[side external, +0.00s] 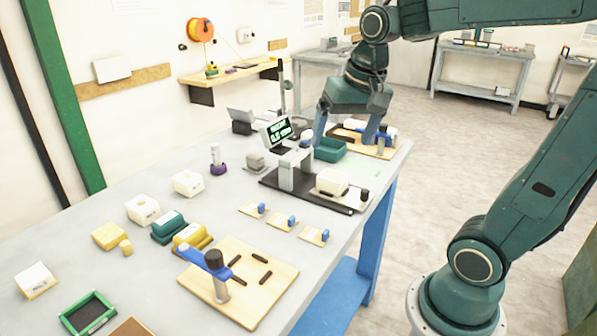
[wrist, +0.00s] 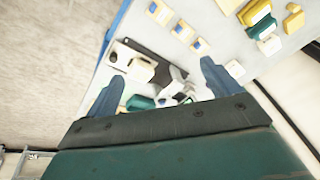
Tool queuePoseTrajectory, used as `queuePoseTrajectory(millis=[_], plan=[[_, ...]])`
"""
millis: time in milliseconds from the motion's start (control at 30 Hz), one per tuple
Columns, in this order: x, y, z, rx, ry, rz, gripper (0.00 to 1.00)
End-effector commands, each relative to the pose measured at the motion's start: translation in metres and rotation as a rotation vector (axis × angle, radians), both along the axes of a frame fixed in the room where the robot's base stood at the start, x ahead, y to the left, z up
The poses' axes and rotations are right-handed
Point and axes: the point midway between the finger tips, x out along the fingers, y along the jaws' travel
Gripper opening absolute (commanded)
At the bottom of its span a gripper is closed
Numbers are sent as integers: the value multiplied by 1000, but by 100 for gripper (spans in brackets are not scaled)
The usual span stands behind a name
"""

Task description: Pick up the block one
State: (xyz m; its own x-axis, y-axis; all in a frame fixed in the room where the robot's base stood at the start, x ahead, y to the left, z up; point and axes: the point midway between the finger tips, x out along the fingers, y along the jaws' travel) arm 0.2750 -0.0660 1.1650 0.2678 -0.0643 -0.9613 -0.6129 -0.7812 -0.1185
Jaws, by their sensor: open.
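Several cream blocks are in view, and I cannot tell which is block one. One cream block (side external: 332,182) sits on a black-based device (side external: 310,193); it also shows in the wrist view (wrist: 141,70). Two more, a cream block with a hole (side external: 142,208) and another cream block (side external: 187,183), stand on the grey table, and a further cream block (side external: 36,280) lies at the near left. My gripper (side external: 344,143) is open with its fingers pointing down, above the far end of the table by the green tray (side external: 329,150). In the wrist view the fingers (wrist: 162,72) are spread and empty.
A wooden board with a blue lever clamp (side external: 240,280) lies at the front. Several small wooden pieces with blue parts (side external: 283,222) lie mid-table. A display (side external: 277,132) stands near my gripper.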

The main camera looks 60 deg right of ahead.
Motion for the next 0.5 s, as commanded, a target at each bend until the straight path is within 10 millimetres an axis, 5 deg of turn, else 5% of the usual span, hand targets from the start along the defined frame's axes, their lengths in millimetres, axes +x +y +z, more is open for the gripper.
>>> queuePoseTrajectory(millis=[500], plan=[[72, -101, -36, 132, 157, -598, 89]])
